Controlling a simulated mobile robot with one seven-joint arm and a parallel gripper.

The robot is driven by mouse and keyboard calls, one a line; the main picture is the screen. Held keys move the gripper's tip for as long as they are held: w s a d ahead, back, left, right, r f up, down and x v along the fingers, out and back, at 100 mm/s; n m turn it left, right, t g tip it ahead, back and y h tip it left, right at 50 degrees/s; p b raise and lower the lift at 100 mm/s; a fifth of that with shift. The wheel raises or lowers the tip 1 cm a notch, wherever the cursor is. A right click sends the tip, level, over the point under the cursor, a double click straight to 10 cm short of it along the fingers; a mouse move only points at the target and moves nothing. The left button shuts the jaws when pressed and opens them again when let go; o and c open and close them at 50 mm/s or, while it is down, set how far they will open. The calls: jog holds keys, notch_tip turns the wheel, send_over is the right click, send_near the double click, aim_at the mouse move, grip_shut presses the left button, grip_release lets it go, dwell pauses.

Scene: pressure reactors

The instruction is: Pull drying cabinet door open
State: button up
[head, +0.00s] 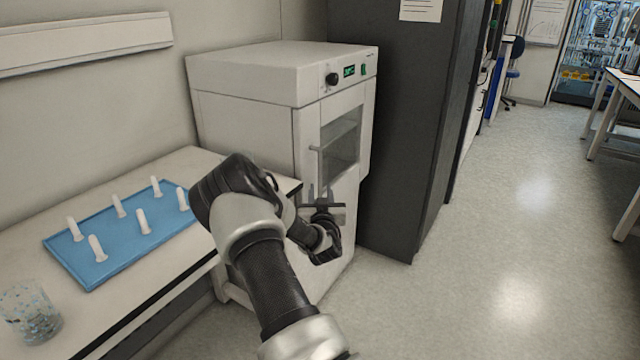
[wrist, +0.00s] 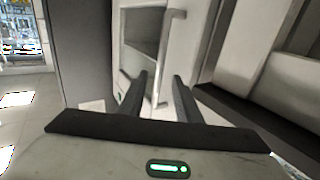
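The white drying cabinet (head: 245,125) stands against the wall, with a dial and a green display on its top front. Its door (head: 309,135) has a window and looks shut. The door handle (head: 315,163) is a vertical bar on the door's left side; in the wrist view the handle (wrist: 168,55) runs down toward the space between my fingertips. My gripper (head: 320,192) is in front of the door near the handle's lower end, and it also shows in the wrist view (wrist: 161,78). Its fingers are apart and hold nothing. I cannot tell whether the handle is between them in depth.
A white table (head: 185,165) with a blue rack (head: 110,250) of white tubes and a beaker (head: 30,310) is at left, beside my arm. A tall dark cabinet (head: 395,120) stands right of the drying cabinet. The floor (head: 480,250) at right is clear.

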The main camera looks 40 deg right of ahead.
aim_at(320, 178)
jog(key=b+x, duration=0.1)
jog(key=x, duration=0.5)
jog(key=shift+w+d, duration=0.2)
jog(key=shift+w, duration=0.1)
grip_shut()
